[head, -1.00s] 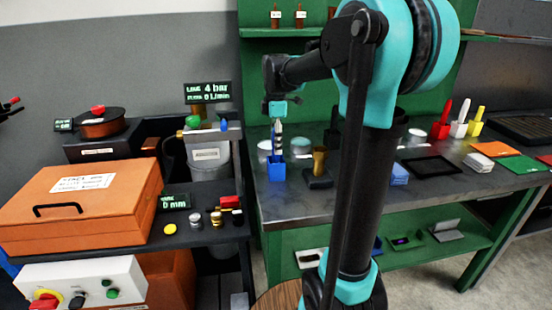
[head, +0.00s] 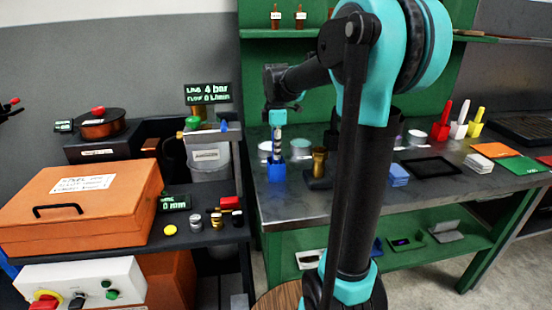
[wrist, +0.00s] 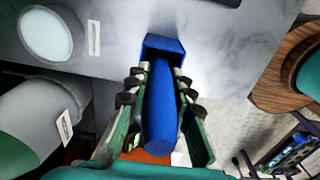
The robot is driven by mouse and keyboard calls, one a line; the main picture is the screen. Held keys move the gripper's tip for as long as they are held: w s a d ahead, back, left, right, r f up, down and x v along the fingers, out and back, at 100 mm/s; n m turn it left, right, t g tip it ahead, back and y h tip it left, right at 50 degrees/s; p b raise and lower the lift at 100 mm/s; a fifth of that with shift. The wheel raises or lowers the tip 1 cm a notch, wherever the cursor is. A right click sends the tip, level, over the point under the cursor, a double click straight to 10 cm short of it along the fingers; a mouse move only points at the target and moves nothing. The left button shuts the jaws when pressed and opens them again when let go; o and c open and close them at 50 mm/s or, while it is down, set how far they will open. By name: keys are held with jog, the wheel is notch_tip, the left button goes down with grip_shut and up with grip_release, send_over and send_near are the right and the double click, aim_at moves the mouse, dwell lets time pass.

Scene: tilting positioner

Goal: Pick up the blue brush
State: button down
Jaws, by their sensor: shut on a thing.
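The blue brush (wrist: 161,105) has a thick rounded handle and stands in a blue holder (head: 275,173) on the bench. The holder also shows in the wrist view (wrist: 165,43), around the brush's lower end. My gripper (wrist: 157,84) is shut on the blue brush, with one finger on each side of the handle. In the head view my gripper (head: 278,150) points down just above the holder. The brush's lower part is hidden in the holder, and I cannot tell whether it has lifted at all.
A dark stand with a brass-coloured part (head: 319,165) is close to the right of the holder. Red (head: 441,121), white (head: 460,120) and yellow (head: 475,121) handled items stand in holders farther right. The bench front (head: 300,205) is clear.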

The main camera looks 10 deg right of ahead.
notch_tip(320, 180, up, 20)
dwell(0.7)
dwell(1.6)
